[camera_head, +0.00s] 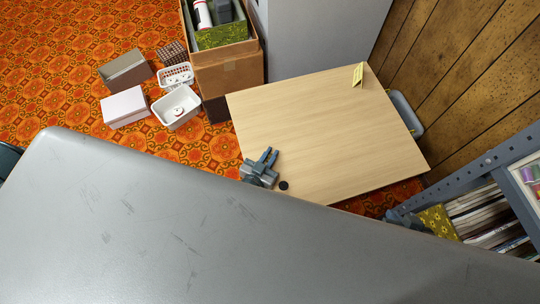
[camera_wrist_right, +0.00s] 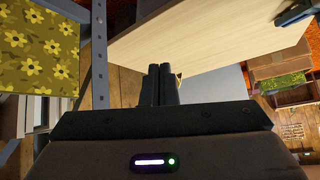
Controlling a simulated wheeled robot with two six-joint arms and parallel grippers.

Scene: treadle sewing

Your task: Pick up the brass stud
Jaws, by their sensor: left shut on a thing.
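My left gripper (camera_head: 268,156) is low over the near left edge of the light wooden table (camera_head: 320,130). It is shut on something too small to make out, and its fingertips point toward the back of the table. A corner of it also shows at the top right of the right wrist view (camera_wrist_right: 295,14). My right gripper (camera_wrist_right: 162,68) shows two dark fingers side by side, closed with nothing seen between them. I cannot make out a brass stud in either view.
A small black disc (camera_head: 283,185) lies beside my left gripper. A yellow folded card (camera_head: 358,74) stands at the table's far corner. White bins (camera_head: 176,106) and boxes stand on the orange carpet. A metal shelf (camera_head: 470,180) with a yellow flowered box (camera_wrist_right: 38,50) is at the right.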

